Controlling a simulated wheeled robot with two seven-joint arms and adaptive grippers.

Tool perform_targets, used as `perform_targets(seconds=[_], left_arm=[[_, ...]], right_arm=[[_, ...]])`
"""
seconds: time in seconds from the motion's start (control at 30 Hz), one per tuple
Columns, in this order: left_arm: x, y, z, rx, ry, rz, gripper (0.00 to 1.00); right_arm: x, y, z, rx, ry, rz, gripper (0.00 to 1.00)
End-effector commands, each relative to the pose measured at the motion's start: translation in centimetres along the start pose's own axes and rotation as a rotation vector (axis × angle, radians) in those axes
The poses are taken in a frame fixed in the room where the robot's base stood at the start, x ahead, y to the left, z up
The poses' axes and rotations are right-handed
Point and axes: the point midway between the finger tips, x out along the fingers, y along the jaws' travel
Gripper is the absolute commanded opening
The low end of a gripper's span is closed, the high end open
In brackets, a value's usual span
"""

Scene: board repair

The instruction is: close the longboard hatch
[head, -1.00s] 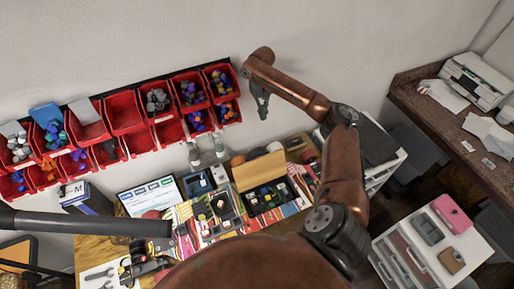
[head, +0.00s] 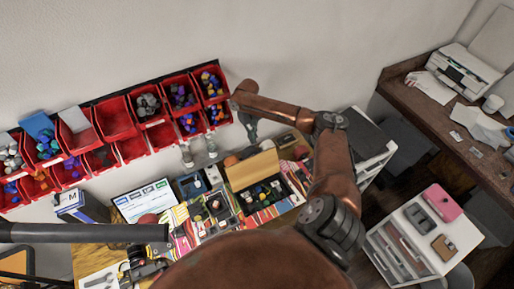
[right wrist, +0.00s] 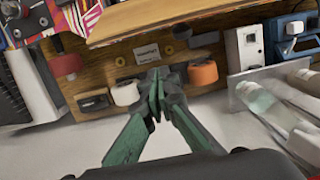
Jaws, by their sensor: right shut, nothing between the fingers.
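The longboard (head: 205,215) lies across the table with bright stripes of colour. Its light wooden hatch (head: 252,169) stands raised along the back side of an open compartment (head: 264,197) that holds several small dark and coloured parts. In the right wrist view the hatch edge (right wrist: 150,22) crosses the top. My right gripper (head: 251,132) is in the air behind the hatch, towards the wall. Its green fingers (right wrist: 157,98) are shut, empty and apart from the hatch. My left gripper (head: 138,264) is low at the left, partly hidden; its jaws are unclear.
Red wall bins (head: 115,118) hang at the back left. Clear bottles (head: 198,153) stand behind the longboard. In the right wrist view, an orange roll (right wrist: 203,72) sits near my fingers, with a grey metal plate (right wrist: 258,83) to the right. A white drawer unit (head: 420,235) stands at right.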

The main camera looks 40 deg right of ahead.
Motion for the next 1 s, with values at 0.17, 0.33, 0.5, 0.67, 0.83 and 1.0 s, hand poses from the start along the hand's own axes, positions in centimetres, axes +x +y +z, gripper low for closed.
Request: perform_targets(seconds=[0.17,0.33,0.5,0.67,0.83,1.0], left_arm=[[-0.7,-0.1,-0.2,0.000,0.002,0.000,0.46],[-2.0,-0.1,-0.3,0.000,0.001,0.000,0.46],[-2.9,-0.1,-0.4,0.000,0.002,-0.001,0.46],[-3.1,-0.1,-0.2,0.000,-0.001,0.000,0.46],[-3.0,-0.1,-0.2,0.000,-0.001,0.000,0.46],[-3.0,-0.1,-0.2,0.000,-0.001,0.000,0.46]], right_arm=[[3.8,0.0,0.1,0.001,-0.003,0.000,0.00],[4.0,0.2,1.5,-0.001,0.002,0.002,0.00],[3.6,0.1,3.2,-0.002,0.001,0.002,0.00],[3.5,0.0,3.7,-0.001,0.002,0.000,0.00],[3.6,0.0,3.8,-0.001,0.001,0.000,0.00],[3.6,-0.1,3.7,-0.002,0.003,0.000,0.00]])
